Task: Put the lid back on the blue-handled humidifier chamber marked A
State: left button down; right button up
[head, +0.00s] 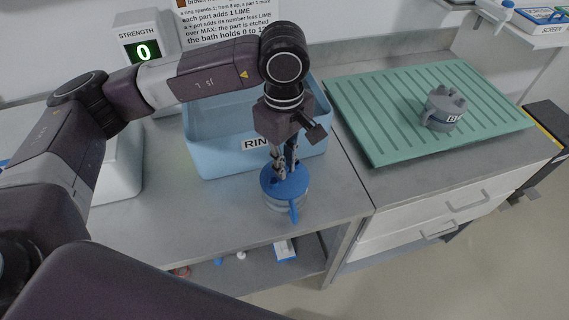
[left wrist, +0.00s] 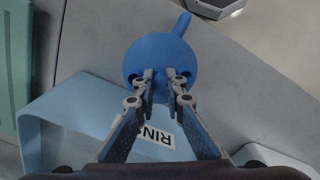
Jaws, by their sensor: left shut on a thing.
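The blue-handled humidifier chamber (head: 272,203) stands on the grey counter in front of the blue bin, its blue handle (head: 294,212) toward the front edge. A round blue lid (head: 270,182) is on top of its grey body, looking about level; I cannot tell whether it is fully seated. My left gripper (head: 284,173) points down from above and is shut on the lid's top. In the left wrist view the lid (left wrist: 160,50) fills the space at the fingertips (left wrist: 161,80), hiding the chamber body, and the handle (left wrist: 182,24) sticks out beyond it. The mark A is not visible. My right gripper is not in view.
A light blue bin (head: 205,150) with a partly covered "RIN" label stands right behind. A grey chamber (head: 443,108), its mark apparently B, sits on a ribbed green mat (head: 380,135) at right. A strength display (head: 143,50) reads 0. The counter left of the chamber is clear.

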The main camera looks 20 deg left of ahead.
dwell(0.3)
pick_arm(q)
jog(key=c, duration=1.9)
grip_release()
jog(key=shift+c, duration=0.2)
jog(key=shift+o, duration=0.7)
jog(key=o, duration=0.4)
jog(key=shift+c, duration=0.2)
jog(key=shift+r, duration=0.15)
jog(key=shift+r+p, duration=1.3)
jog(key=shift+r, duration=2.05)
